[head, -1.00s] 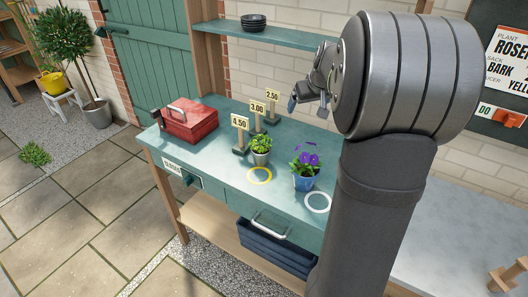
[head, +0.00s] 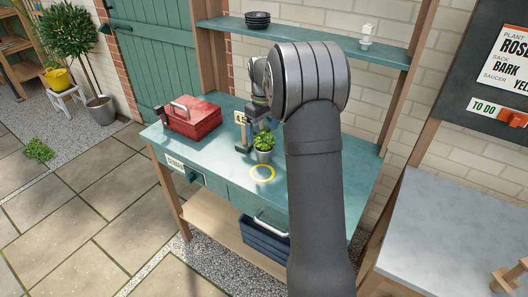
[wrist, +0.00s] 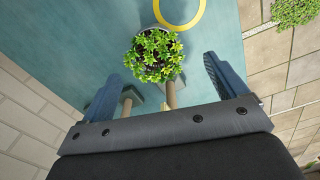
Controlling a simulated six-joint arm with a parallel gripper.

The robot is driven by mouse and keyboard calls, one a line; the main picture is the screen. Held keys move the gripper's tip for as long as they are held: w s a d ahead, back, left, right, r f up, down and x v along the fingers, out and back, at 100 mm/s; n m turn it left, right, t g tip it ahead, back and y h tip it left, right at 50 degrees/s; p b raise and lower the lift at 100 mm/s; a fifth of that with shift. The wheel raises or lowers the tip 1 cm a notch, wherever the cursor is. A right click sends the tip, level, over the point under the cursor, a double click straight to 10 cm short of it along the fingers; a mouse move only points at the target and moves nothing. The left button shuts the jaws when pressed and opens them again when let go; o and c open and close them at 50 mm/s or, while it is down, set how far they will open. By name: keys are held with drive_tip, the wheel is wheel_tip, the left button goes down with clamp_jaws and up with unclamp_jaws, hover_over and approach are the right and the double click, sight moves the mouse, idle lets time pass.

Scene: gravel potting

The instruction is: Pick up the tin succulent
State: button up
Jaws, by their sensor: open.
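The tin succulent (head: 264,144) is a bushy green plant in a small grey tin. It stands upright on the teal bench (head: 220,165), just behind a yellow ring. In the wrist view the succulent (wrist: 155,55) sits between the finger lines, nearer the left finger. My gripper (wrist: 168,62) is open, with blue-grey fingers on either side of the plant and nothing held. In the head view my gripper (head: 258,122) is close behind and above the succulent, partly hidden by my arm.
A yellow ring (head: 262,180) lies on the bench in front of the tin. A price sign (head: 240,118) stands just behind the plant, partly covered. A red toolbox (head: 192,120) is at the left. The bench's front left is clear.

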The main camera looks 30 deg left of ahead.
sight(263, 139)
wheel_tip(263, 139, down, 4)
drive_tip(key=shift+r, duration=0.15)
drive_tip(key=f, duration=0.5)
drive_tip(key=shift+w+d, duration=0.15)
drive_tip(key=shift+w, duration=0.2)
drive_tip(key=shift+c, duration=0.4)
drive_tip(key=c, duration=1.1)
